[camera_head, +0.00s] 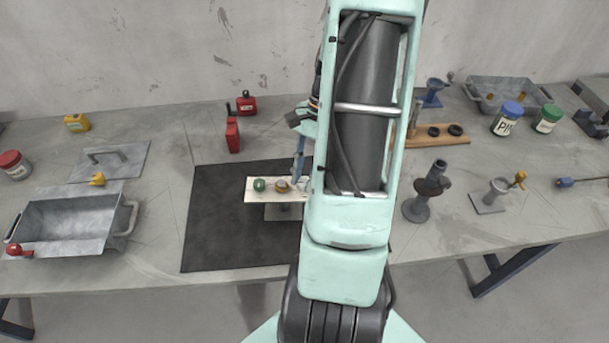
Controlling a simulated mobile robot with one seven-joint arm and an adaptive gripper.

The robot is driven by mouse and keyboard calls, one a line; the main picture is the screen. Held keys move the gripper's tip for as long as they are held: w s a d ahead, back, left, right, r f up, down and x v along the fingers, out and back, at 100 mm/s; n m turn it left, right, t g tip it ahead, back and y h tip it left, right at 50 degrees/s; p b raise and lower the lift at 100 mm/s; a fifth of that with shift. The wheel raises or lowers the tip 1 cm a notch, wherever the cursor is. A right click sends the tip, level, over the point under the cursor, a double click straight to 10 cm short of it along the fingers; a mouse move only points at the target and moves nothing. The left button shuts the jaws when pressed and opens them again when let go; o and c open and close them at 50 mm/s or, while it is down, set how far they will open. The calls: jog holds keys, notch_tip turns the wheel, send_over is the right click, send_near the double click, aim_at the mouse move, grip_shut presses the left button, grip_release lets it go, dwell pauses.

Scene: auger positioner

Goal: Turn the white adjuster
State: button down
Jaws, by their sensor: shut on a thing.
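A white rectangular plate (268,195) stands on a grey base on the black mat (215,230). A green knob (260,185) and a yellow-brown knob (282,186) sit in a row on it. The white adjuster (301,184) is at the right of this row, small and mostly hidden. My gripper (298,178) points down at it with its blue finger and is shut on it. My arm hides the right part of the plate and most of the gripper, so the adjuster's angle cannot be seen.
A grey metal bin (70,222) is at the left. The mat's left and front parts are clear.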

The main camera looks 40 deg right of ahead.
jog(key=shift+n, duration=0.3)
jog(key=n, duration=0.2)
jog(key=n+g, duration=0.1)
jog(key=shift+w+n+g+h, duration=0.2)
jog(key=shift+n+g+h, duration=0.1)
jog(key=shift+n+h, duration=0.1)
jog(key=n+g+h, duration=0.1)
jog(key=n, duration=0.2)
jog(key=shift+a+n, duration=0.15)
jog(key=shift+n, duration=0.15)
jog(key=n, duration=0.2)
jog(key=n+h, duration=0.1)
jog(key=n, duration=0.1)
jog(key=shift+a+g+h, duration=0.1)
jog(key=shift+g+h, duration=0.2)
jog(key=shift+n+h+b, duration=0.35)
jog(key=shift+n+h, duration=0.35)
jog(key=shift+n, duration=1.2)
jog(key=c, duration=1.7)
grip_release()
jog(key=shift+w+r, duration=0.1)
